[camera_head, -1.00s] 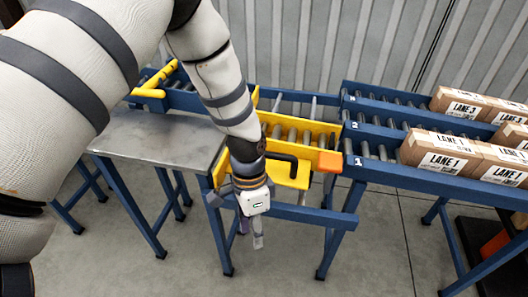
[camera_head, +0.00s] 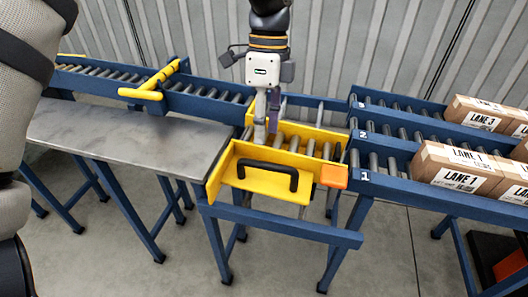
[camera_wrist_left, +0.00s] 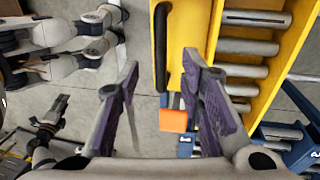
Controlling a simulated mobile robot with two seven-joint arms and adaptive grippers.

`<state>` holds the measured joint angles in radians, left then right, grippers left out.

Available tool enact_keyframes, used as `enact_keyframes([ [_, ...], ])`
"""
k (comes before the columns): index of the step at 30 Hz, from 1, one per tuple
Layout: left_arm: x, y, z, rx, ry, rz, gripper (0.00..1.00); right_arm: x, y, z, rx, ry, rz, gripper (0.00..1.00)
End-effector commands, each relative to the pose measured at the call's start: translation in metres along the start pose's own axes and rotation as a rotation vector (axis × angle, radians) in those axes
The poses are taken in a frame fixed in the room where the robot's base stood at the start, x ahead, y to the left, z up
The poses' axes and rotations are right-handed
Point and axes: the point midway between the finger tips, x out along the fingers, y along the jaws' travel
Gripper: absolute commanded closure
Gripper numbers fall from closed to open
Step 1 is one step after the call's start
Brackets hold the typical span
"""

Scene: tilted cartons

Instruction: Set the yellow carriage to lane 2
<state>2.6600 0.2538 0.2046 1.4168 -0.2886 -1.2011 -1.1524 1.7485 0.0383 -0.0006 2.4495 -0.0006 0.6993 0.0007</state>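The yellow carriage (camera_head: 222,170) sits on the blue frame, its roller channel facing the lane marked 1 (camera_head: 366,177). Its black handle (camera_head: 267,174) is on the near side and also shows in the left wrist view (camera_wrist_left: 160,45). An orange block (camera_head: 334,177) is at its near right corner. The lane marked 2 (camera_head: 361,134) is the one behind.
A grey metal table (camera_head: 120,140) stands left of the carriage. Behind it runs a roller conveyor (camera_head: 100,72) with a yellow bar (camera_head: 142,94) across it. Cartons (camera_head: 455,170) stand on the lanes at right. The floor in front is clear.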

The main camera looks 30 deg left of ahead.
Motion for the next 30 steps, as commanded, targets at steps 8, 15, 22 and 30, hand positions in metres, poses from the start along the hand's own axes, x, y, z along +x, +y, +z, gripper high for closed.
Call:
enact_keyframes([
  [8, 0.059, 0.000, 0.000, 0.000, -0.001, 0.001, 0.65, -0.001, 0.000, -0.001, 0.000, 0.003, 0.000, 0.60],
  [15, 0.071, 0.000, 0.000, 0.000, 0.000, -0.002, 0.65, -0.001, 0.000, -0.001, 0.000, 0.004, 0.000, 0.60],
  [22, 0.071, 0.000, 0.000, -0.001, 0.000, -0.002, 0.86, -0.001, 0.000, -0.001, 0.000, 0.004, 0.000, 0.60],
  [30, 0.071, -0.001, 0.000, -0.001, 0.000, -0.001, 1.00, -0.001, 0.000, -0.001, 0.001, 0.003, 0.000, 0.60],
])
